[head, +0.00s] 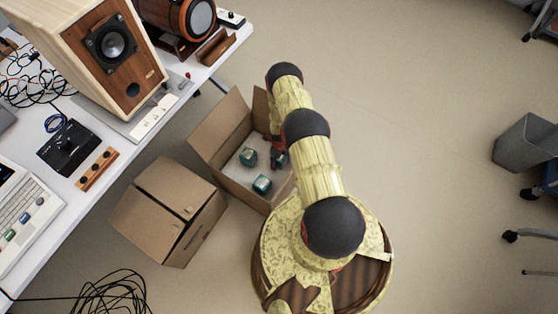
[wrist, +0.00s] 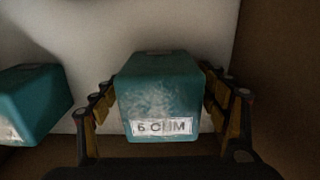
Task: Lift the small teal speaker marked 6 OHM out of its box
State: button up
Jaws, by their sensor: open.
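The teal speaker (wrist: 160,85) with a white label reading about 6 OHM stands in the middle of the wrist view. My gripper (wrist: 157,92) is open, with one yellow-padded finger on each side of this speaker. I cannot tell whether the fingers touch it. In the head view my gripper (head: 279,160) reaches down inside the open cardboard box (head: 222,128), partly hidden by my arm. I cannot tell where the labelled speaker shows in that view.
Another teal speaker (wrist: 32,100) is close on the left in the wrist view. Two teal blocks (head: 248,157) (head: 262,184) show in the box. A closed carton (head: 165,210) stands beside it. A cluttered white table (head: 75,205) is at left; open floor lies right.

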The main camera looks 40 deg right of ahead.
jog(key=shift+w, duration=0.1)
jog(key=c, duration=0.3)
jog(key=c, duration=1.5)
jog(key=shift+r, duration=0.1)
notch_tip(320, 180, up, 10)
jog(key=p, duration=0.4)
jog(key=shift+w+d, duration=0.1)
